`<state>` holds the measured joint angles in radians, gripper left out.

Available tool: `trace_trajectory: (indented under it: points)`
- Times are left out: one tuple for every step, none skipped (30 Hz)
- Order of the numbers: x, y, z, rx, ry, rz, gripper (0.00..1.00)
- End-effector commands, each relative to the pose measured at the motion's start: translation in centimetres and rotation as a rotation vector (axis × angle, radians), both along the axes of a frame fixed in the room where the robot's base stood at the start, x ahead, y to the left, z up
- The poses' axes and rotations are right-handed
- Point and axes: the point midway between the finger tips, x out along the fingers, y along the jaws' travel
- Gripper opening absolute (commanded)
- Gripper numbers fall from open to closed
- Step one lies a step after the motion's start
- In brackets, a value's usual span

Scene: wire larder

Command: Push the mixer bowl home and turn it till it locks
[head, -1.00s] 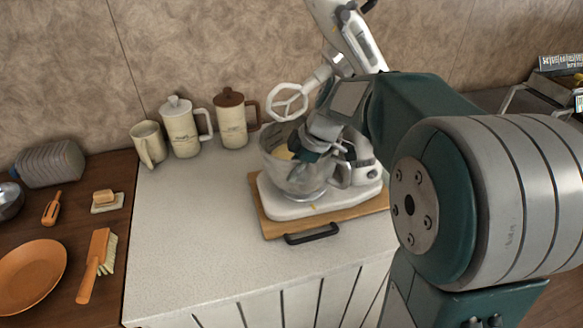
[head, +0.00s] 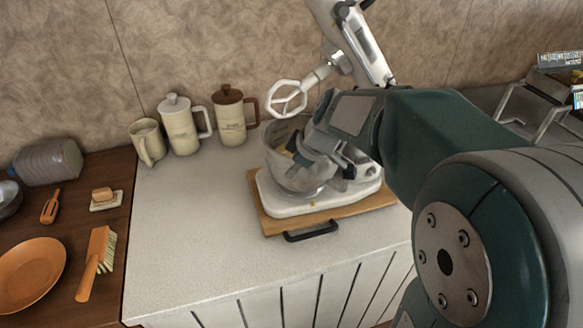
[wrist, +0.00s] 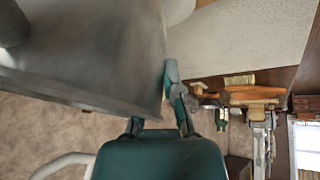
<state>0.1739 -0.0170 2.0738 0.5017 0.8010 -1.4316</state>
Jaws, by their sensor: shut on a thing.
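The mixer bowl (head: 290,176) is a clear grey bowl seated low on the white mixer base (head: 318,200). The mixer head (head: 350,40) is tilted up, with its white beater (head: 287,98) hanging clear above the bowl. My gripper (head: 300,150) is at the bowl's right rim and shut on it. My wrist hides the right side of the bowl. In the wrist view the bowl (wrist: 90,55) fills the upper left, with my gripper's finger (wrist: 173,90) against its edge. Whether the bowl is locked cannot be seen.
The mixer stands on a wooden board (head: 345,212) with a black handle (head: 311,233). Cream canisters (head: 180,126) and a jug (head: 147,143) stand behind to the left. An orange plate (head: 30,272) and brush (head: 97,262) lie on the brown counter. The white counter's left part is clear.

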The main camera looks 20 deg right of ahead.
Motion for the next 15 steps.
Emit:
trace_trajectory:
  points:
    - [0.07, -0.02, 0.24, -0.002, -0.010, -0.021, 0.00]
    - [0.08, -0.04, 0.24, -0.002, -0.012, -0.032, 0.00]
    - [0.10, -0.05, 0.23, -0.002, -0.013, -0.039, 0.00]
    - [0.09, -0.06, 0.22, -0.002, -0.013, -0.043, 0.00]
    - [0.10, -0.07, 0.21, -0.002, -0.013, -0.044, 0.00]
    - [0.10, -0.07, 0.21, -0.002, -0.013, -0.044, 0.00]
    - [0.10, -0.07, 0.21, -0.001, -0.012, -0.043, 0.00]
    - [0.10, -0.07, 0.21, -0.001, -0.012, -0.043, 0.00]
    - [0.10, -0.07, 0.21, -0.001, -0.012, -0.043, 0.00]
    - [0.10, -0.07, 0.20, -0.002, -0.012, -0.042, 0.00]
    - [0.09, -0.07, 0.20, -0.001, -0.012, -0.042, 0.00]
    - [0.09, -0.07, 0.17, -0.001, -0.012, -0.042, 0.00]
    - [0.09, -0.07, 0.15, -0.001, -0.012, -0.042, 0.00]
    - [0.09, -0.07, 0.12, -0.001, -0.012, -0.042, 0.00]
    - [0.08, -0.06, 0.06, -0.001, -0.011, -0.041, 0.00]
